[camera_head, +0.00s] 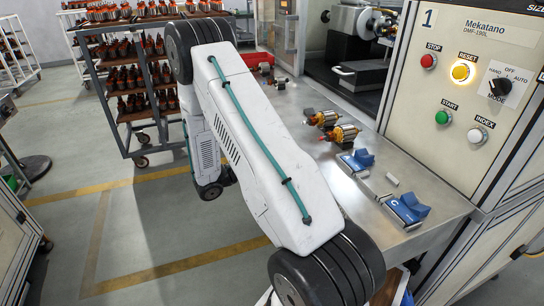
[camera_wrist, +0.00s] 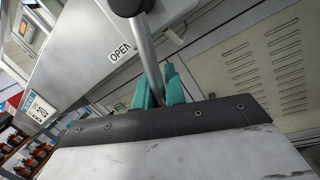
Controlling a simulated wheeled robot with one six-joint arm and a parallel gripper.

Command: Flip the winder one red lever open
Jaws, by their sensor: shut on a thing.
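In the wrist view my gripper (camera_wrist: 158,92) has teal fingers shut on a metal lever (camera_wrist: 147,48). An "OPEN" label (camera_wrist: 121,51) is on the pale panel just left of the rod. The lever's lower end is hidden behind the fingers and the wrist plate. In the head view the winder one panel (camera_head: 465,50) stands at right, marked "1". My gripper and the lever are out of sight there.
A metal worktop (camera_head: 345,195) holds two armatures (camera_head: 345,134) and blue fixtures (camera_head: 408,208), below the panel's buttons. A wheeled rack (camera_head: 130,80) of armatures stands at back left. Open floor lies left of my arm. A vented cabinet face (camera_wrist: 260,62) is at right in the wrist view.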

